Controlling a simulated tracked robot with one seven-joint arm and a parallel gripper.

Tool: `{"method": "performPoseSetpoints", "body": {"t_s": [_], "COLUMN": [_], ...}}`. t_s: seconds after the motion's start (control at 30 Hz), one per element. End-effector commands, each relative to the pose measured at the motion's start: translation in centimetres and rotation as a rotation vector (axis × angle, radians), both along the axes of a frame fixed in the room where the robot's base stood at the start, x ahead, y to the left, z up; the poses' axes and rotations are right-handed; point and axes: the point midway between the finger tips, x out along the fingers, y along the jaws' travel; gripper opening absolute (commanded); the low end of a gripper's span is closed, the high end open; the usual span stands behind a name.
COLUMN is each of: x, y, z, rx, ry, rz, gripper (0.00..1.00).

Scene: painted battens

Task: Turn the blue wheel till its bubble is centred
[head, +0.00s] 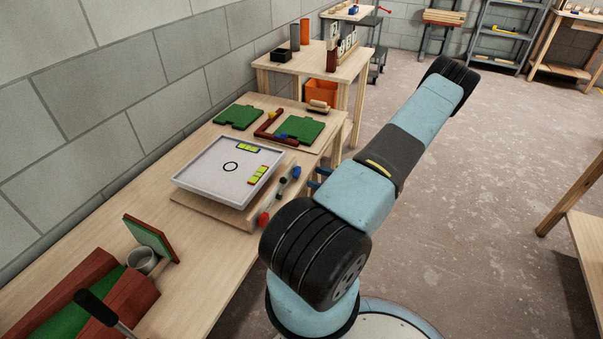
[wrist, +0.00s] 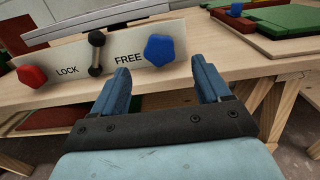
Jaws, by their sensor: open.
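The blue wheel (head: 296,172) is on the right end of the front panel of a white tilting tray (head: 215,188); it also shows in the wrist view (wrist: 160,50) beside the word FREE. My gripper (wrist: 160,68) is open and empty, its blue fingers pointing at the panel. The wheel appears between the fingertips, nearer the left one, and looks apart from both. In the head view, my arm partly hides the gripper. Two yellow-green vials, one at the far edge (head: 247,147) and one at the right (head: 258,174), lie on the tray. Their bubbles are too small to tell.
A red wheel (wrist: 32,76) and a black lever (wrist: 96,53), upright between LOCK and FREE, share the panel. Green boards (head: 300,129) and a dark red angled piece lie behind. A cup (head: 142,260) and red blocks stand at the front left.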

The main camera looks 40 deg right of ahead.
Motion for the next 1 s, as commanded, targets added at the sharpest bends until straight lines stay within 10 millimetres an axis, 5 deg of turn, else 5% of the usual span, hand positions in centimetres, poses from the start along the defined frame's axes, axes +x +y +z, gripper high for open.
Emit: {"method": "performPoseSetpoints", "body": {"t_s": [0.43, 0.87, 1.0], "x": [6.1, 6.9, 6.9], "y": [2.6, 2.8, 2.8], "z": [0.0, 0.0, 0.0], "rx": [0.0, 0.0, 0.0], "ry": [-0.001, 0.0, 0.0], "rz": [0.001, -0.001, -0.001], "gripper": [0.76, 0.76, 0.65]}}
